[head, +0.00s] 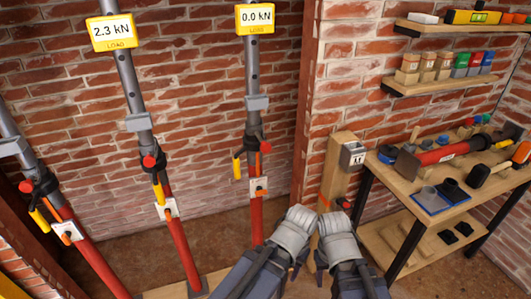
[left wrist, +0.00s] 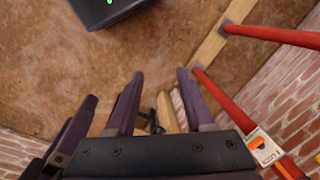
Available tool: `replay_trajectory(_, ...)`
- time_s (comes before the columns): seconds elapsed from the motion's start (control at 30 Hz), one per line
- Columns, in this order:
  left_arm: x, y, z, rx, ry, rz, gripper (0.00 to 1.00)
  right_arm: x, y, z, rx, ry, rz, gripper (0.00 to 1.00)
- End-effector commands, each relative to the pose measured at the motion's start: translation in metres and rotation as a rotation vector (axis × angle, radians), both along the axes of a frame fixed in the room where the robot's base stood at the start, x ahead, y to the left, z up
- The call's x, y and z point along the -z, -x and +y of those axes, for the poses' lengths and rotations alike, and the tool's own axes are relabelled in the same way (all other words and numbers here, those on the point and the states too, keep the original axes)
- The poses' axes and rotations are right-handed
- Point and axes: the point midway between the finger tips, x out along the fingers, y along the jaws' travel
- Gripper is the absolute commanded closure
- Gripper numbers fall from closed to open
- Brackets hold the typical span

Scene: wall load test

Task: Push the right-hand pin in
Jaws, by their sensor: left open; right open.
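Three red-and-grey props stand along the brick wall in the head view. The right-hand prop (head: 256,215) has a 0.0 kN display (head: 255,18), a red knob (head: 266,146) that may be its pin, a hanging yellow handle (head: 237,169) and an orange part on a white plate (head: 259,187). How deep its pin sits is too small to tell. My left gripper (left wrist: 158,75) is open and empty over the floor in the left wrist view. My right gripper (head: 321,262) is low in the head view, right of the prop and apart from it, open; its fingertips are mostly hidden.
The middle prop (head: 182,240) has a 2.3 kN display (head: 112,32). A workbench (head: 465,203) with tools stands at the right, under loaded shelves (head: 445,80). A wooden post (head: 333,175) stands between. A dark box (left wrist: 108,10) lies on the floor.

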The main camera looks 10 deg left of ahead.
Motion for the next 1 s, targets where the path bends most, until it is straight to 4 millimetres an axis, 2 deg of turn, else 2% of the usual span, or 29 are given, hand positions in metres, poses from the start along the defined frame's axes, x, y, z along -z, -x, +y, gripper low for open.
replay_trajectory(0.37,0.0,0.0,0.0,0.0,0.0,0.0,0.47,0.0,0.0,0.0,0.0,0.0,0.0,0.5)
replay_trajectory(0.47,0.0,-0.002,0.001,-0.008,-0.006,-0.007,0.39,0.0,0.0,0.0,0.0,0.0,0.0,0.5)
replay_trajectory(0.53,0.001,-0.011,0.007,-0.046,-0.036,-0.043,0.31,0.002,0.0,0.0,0.0,0.0,0.0,0.5)
replay_trajectory(0.63,0.001,-0.04,0.028,-0.169,-0.129,-0.171,0.21,0.007,0.0,0.0,0.0,0.0,0.0,0.5)
replay_trajectory(0.77,-0.017,-0.098,0.068,-0.393,-0.275,-0.477,0.21,0.016,0.0,0.0,0.0,0.0,0.0,0.5)
replay_trajectory(0.9,-0.059,-0.157,0.101,-0.577,-0.35,-0.866,0.21,0.025,0.0,0.0,0.0,0.0,0.0,0.5)
replay_trajectory(1.0,-0.094,-0.191,0.111,-0.646,-0.34,-1.132,0.21,0.03,0.0,0.0,0.0,0.0,0.0,0.5)
